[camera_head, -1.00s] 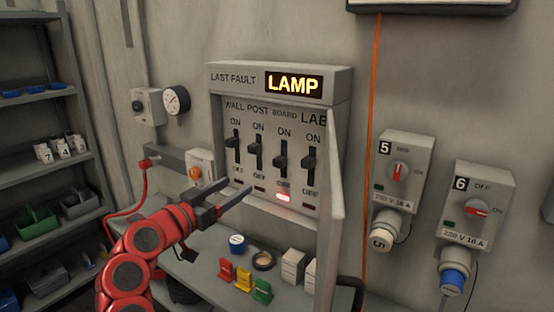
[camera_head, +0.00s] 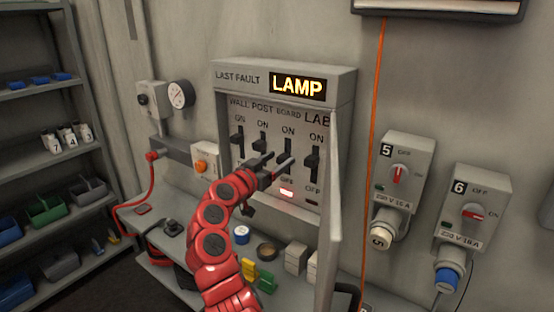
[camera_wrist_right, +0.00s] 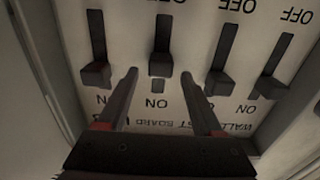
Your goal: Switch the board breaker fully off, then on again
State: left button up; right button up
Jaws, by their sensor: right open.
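The breaker panel (camera_head: 223,110) on the wall has a row of black levers under WALL, POST, BOARD and LAB, with its door swung open at the right. A red light (camera_head: 287,192) glows below the BOARD lever (camera_head: 288,148). In the right wrist view, upside down, the BOARD lever (camera_wrist_right: 160,63) sits a bit farther from its ON label than its neighbours do. My right gripper (camera_head: 281,160) is open in front of the panel. Its fingertips (camera_wrist_right: 160,73) lie either side of the BOARD lever in the picture; contact cannot be told. My left gripper is out of view.
The open panel door (camera_head: 330,215) stands close to the right of my gripper. Below is a shelf with a blue-topped tin (camera_head: 241,234) and white blocks (camera_head: 296,257). Sockets 5 (camera_head: 403,165) and 6 (camera_head: 472,205) are on the wall to the right. The lit display (camera_head: 298,87) reads LAMP.

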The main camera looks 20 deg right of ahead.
grip_shut()
dwell(1.4)
